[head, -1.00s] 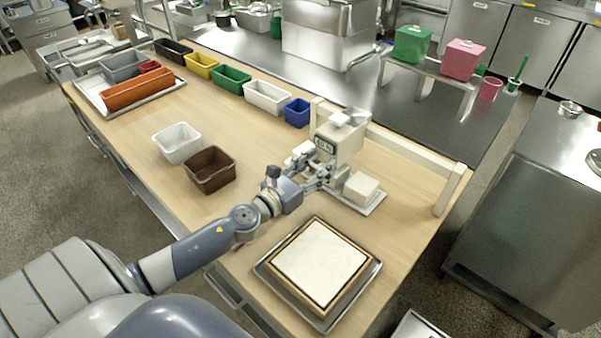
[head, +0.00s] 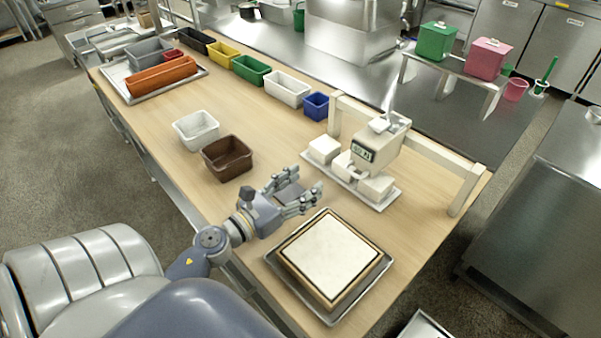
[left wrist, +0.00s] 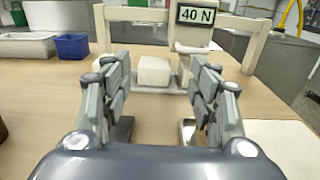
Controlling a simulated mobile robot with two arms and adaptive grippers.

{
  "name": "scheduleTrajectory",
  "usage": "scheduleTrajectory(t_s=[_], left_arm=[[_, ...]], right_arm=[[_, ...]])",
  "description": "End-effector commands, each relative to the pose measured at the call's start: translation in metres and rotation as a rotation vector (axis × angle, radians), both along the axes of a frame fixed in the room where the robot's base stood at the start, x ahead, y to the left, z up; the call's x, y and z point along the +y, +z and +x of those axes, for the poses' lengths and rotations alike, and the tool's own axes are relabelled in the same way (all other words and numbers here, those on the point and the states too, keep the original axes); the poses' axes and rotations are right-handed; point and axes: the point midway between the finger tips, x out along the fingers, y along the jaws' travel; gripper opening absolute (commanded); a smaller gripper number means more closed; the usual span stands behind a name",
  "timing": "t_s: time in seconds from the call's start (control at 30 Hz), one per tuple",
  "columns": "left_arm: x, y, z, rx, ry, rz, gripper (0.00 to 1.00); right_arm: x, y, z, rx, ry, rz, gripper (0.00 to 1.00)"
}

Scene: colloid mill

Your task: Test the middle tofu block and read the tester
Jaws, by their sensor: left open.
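The tester (head: 378,145) is a cream machine standing over a white tray (head: 350,187). Three white tofu blocks sit in a row there: a left block (head: 324,149), the middle block (head: 345,165) at the tester's head, and a right block (head: 376,187). Whether the head touches the middle block is unclear. In the left wrist view the tester display (left wrist: 196,15) reads 40 N, and a white block (left wrist: 154,72) shows between my fingers. My left gripper (head: 314,197) is open and empty, in front of the tray and apart from the blocks. My right gripper is out of view.
A framed white slab (head: 327,257) lies on a metal tray close to my left gripper. White (head: 196,130) and brown (head: 228,158) bins stand to the left. A cream rail (head: 410,148) runs behind the tester. Clear tabletop lies between the bins and tester.

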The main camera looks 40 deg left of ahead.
Motion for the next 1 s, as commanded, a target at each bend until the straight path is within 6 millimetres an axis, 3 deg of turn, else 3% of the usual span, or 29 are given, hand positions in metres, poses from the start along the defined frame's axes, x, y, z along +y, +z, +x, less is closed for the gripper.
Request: scheduleTrajectory(t_s=[0.33, 0.63, 0.83, 1.0], left_arm=[[-0.003, 0.0, 0.0, 0.0, -0.001, 0.0, 0.55], [-0.056, 0.001, 0.003, -0.001, -0.004, 0.003, 0.55], [-0.066, 0.002, 0.009, -0.001, 0.003, 0.001, 0.55], [-0.068, 0.004, 0.029, -0.003, 0.003, 0.0, 0.55]], right_arm=[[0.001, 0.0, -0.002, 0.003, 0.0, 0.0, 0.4], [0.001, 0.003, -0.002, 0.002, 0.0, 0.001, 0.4], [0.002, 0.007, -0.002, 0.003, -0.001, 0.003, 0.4], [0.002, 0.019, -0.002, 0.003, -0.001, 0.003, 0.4]])
